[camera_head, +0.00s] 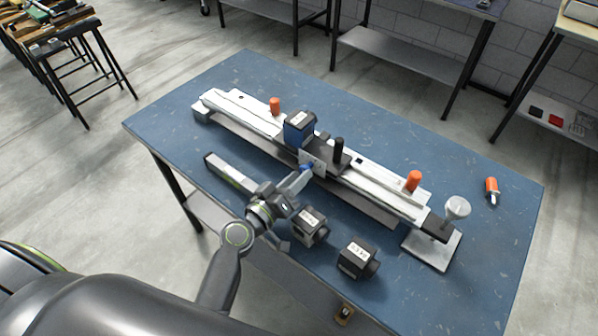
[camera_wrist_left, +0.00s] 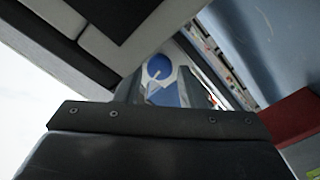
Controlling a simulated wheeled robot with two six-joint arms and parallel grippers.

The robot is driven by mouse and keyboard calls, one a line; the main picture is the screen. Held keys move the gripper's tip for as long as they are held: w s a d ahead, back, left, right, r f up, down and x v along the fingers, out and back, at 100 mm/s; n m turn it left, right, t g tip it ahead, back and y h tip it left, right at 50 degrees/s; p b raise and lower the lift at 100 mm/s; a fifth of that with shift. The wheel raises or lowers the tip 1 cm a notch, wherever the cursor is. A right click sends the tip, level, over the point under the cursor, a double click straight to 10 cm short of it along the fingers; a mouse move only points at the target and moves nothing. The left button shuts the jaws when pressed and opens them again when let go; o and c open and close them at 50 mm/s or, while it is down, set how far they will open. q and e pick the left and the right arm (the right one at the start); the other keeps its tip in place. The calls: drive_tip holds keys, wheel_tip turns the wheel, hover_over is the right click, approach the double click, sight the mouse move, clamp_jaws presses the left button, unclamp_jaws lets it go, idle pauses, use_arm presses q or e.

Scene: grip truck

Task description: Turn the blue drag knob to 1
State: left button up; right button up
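The blue drag knob (camera_head: 306,168) is on the front side of the carriage on the long white rail device (camera_head: 375,180). In the left wrist view a round blue dial face (camera_wrist_left: 158,68) with a short white pointer line shows beyond my fingers. The number it points to is too small to read. My left gripper (camera_head: 298,180) is at the knob, its fingers apart with blue between them in the left wrist view (camera_wrist_left: 163,95). I cannot tell whether they touch the knob. My right gripper is not in view.
Two black blocks with white labels (camera_head: 308,226) (camera_head: 357,258) stand in front of the rail. Orange knobs (camera_head: 414,181) and a black upright handle (camera_head: 338,152) rise from it. An orange-handled tool (camera_head: 491,190) lies at the right. The blue table (camera_head: 500,250) is bare at the right front.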

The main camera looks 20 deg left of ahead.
use_arm(q)
drive_tip(key=shift+w+d, duration=0.2)
drive_tip(key=shift+w, duration=0.3)
drive_tip(key=c, duration=0.6)
drive_tip(key=shift+f+n, duration=0.1)
drive_tip(key=shift+n, duration=0.2)
drive_tip(key=shift+c, duration=0.4)
drive_tip(key=shift+n+b, duration=0.45)
drive_tip(key=shift+n, duration=0.05)
